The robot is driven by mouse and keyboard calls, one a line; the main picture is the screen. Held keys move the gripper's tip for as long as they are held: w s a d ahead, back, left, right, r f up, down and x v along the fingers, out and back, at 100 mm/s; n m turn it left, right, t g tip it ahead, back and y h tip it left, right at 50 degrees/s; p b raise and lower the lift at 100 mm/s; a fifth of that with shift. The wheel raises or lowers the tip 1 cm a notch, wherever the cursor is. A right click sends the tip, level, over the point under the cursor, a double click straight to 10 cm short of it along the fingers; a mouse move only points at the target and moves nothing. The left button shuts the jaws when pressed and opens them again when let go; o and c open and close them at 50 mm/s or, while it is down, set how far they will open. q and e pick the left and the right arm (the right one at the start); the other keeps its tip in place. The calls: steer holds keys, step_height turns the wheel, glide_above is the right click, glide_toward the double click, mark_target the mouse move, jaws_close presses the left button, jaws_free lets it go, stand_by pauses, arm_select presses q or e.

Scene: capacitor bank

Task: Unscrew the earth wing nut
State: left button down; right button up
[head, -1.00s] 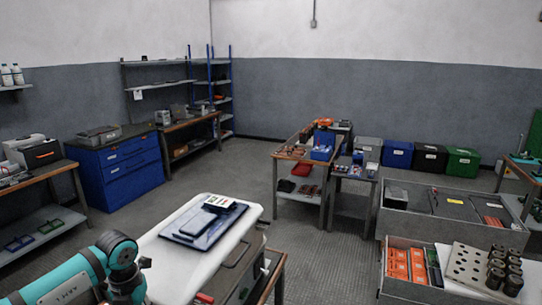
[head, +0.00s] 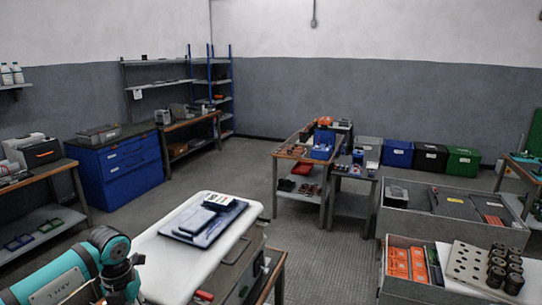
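I cannot make out the earth wing nut in the head view. Part of my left arm, teal with dark joints, comes in at the lower left, beside the white-topped table (head: 170,262). Its gripper does not show in the frame. My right arm and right gripper are out of view. On the white top lie a dark blue flat item and a blue-grey item (head: 197,220) with a white label at its far end. They are too small to tell more.
A grey bin with orange boxes (head: 398,262) and a perforated block (head: 475,267) with dark cylinders stand at the lower right. A blue cabinet (head: 122,172) stands at the left. Several lidded boxes line the back. Open floor (head: 320,240) lies in the middle.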

arm_select(q)
steer(key=shift+s+a+f, duration=0.1)
steer(key=shift+s+a, duration=0.05)
steer(key=shift+a, duration=0.1)
stand_by(0.3)
steer(key=shift+a, duration=0.1)
steer(key=shift+w, duration=0.25)
steer(key=shift+w+a+r, duration=0.1)
steer(key=shift+r, duration=0.7)
step_height(320, 180, up, 4)
steer(key=p, duration=0.3)
steer(key=shift+r, duration=0.3)
